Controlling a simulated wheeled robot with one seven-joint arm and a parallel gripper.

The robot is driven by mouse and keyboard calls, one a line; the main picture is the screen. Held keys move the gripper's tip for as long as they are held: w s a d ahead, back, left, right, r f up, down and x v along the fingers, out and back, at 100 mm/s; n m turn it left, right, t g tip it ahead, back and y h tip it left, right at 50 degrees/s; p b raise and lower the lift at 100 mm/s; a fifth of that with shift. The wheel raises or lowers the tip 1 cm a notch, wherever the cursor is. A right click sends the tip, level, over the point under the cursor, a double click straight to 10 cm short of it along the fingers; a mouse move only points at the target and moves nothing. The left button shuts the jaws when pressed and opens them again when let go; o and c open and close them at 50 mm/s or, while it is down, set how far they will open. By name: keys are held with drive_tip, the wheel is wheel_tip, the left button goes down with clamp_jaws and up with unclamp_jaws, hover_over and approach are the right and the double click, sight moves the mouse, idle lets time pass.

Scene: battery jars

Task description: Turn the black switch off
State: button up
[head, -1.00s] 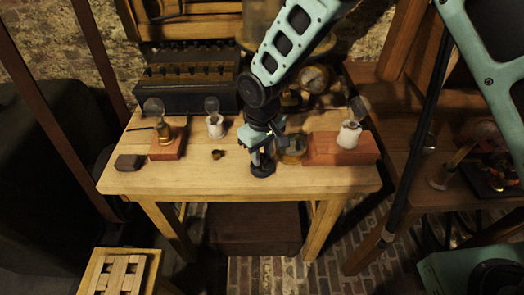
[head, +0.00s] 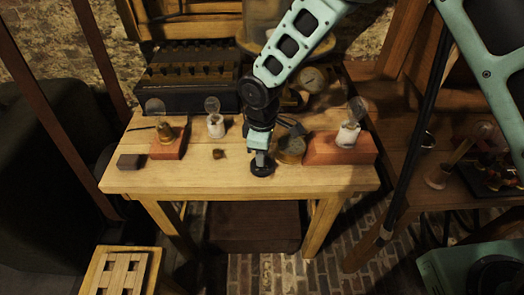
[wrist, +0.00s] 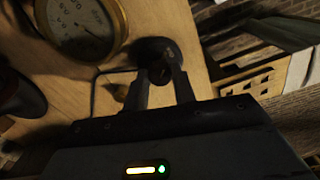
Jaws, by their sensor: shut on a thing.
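The black switch (head: 262,170) is a small round black piece near the front edge of the wooden table, right of its middle. My gripper (head: 260,157) points down onto it from above. In the wrist view the switch's round base (wrist: 152,46) shows just beyond my two fingertips (wrist: 161,76). The fingers are shut on the switch's small upper part, which they largely hide. I cannot tell which position the switch is in.
A round brass dial meter (head: 290,149) stands close right of my gripper and looms large in the wrist view (wrist: 84,28). A bulb on a red block (head: 340,149) is farther right. Bulb holders (head: 168,144) and a dark block (head: 130,161) stand left. The table front (head: 220,178) is clear.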

idle(0.4)
drive_tip(key=o, duration=1)
wheel_tip(320, 180, up, 18)
drive_tip(key=b, duration=0.1)
drive_tip(key=shift+f, duration=0.25)
